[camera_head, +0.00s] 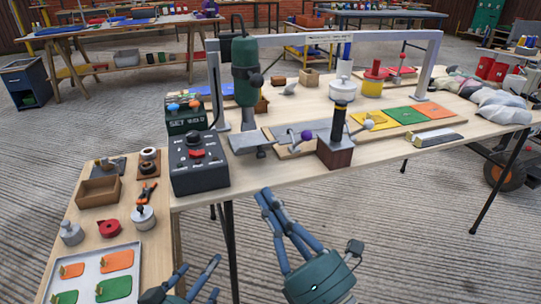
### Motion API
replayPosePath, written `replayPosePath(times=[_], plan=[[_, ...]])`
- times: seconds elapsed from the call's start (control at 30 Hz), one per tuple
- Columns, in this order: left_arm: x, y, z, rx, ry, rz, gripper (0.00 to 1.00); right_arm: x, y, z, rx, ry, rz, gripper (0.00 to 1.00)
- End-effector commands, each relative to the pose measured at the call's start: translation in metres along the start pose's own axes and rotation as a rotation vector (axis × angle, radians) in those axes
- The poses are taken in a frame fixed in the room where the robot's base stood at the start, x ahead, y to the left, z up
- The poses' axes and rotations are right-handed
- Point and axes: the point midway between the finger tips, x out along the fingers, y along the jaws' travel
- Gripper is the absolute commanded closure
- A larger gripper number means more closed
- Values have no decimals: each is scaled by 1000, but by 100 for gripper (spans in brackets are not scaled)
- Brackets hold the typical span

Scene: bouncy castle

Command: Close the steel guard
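I cannot tell for sure which part is the steel guard. The likeliest piece is a flat grey metal plate (250,142) lying level at the front of the main table, below the green drill-like machine (245,70). A grey steel frame (330,37) also spans the table. My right gripper (305,235) is in front of the table's front edge, its fingers spread and pointing up and left, empty and apart from the plate. My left gripper (200,275) is low at the bottom edge, partly cut off, fingers spread and empty.
A black control box (198,162) with a red switch stands left of the plate. A black-handled post on a brown block (335,150) stands to its right. A lower side table (90,215) holds small parts and a tray (95,280). Floor is clear in front.

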Motion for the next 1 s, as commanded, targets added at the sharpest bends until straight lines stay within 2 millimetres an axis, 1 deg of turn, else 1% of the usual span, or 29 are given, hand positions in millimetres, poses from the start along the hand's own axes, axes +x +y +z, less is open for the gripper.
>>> replayPosePath(times=[0.03, 0.07, 0.1, 0.17, 0.2, 0.3, 0.33, 0.43, 0.57, 0.7, 1.0], plan=[[-12, -4, 22, -1, -135, -8, 31, 8, -5, 4, -158, 25, -62, 100], [-19, -7, 39, -2, -215, -13, 31, 9, -12, 4, -255, 39, -99, 100], [-30, -10, 61, -3, -316, -19, 31, 11, -22, 4, -378, 61, -146, 100], [-49, -13, 90, -6, -455, -27, 31, 11, -35, 6, -549, 95, -207, 100], [-63, -15, 107, -8, -539, -31, 31, 11, -44, 8, -649, 117, -244, 100], [-94, -18, 137, -13, -701, -40, 31, 8, -60, 14, -849, 168, -313, 100], [-101, -19, 144, -15, -738, -42, 31, 7, -63, 15, -892, 179, -328, 100], [-118, -20, 158, -18, -818, -46, 31, 5, -72, 19, -990, 206, -360, 100], [-125, -20, 162, -19, -846, -47, 31, 10, -79, 19, -1026, 216, -373, 100], [-129, -20, 157, -19, -840, -48, 31, 30, -86, 19, -1022, 213, -371, 100], [-125, -20, 165, -19, -840, -48, 31, 78, -108, 18, -1020, 213, -370, 100]])
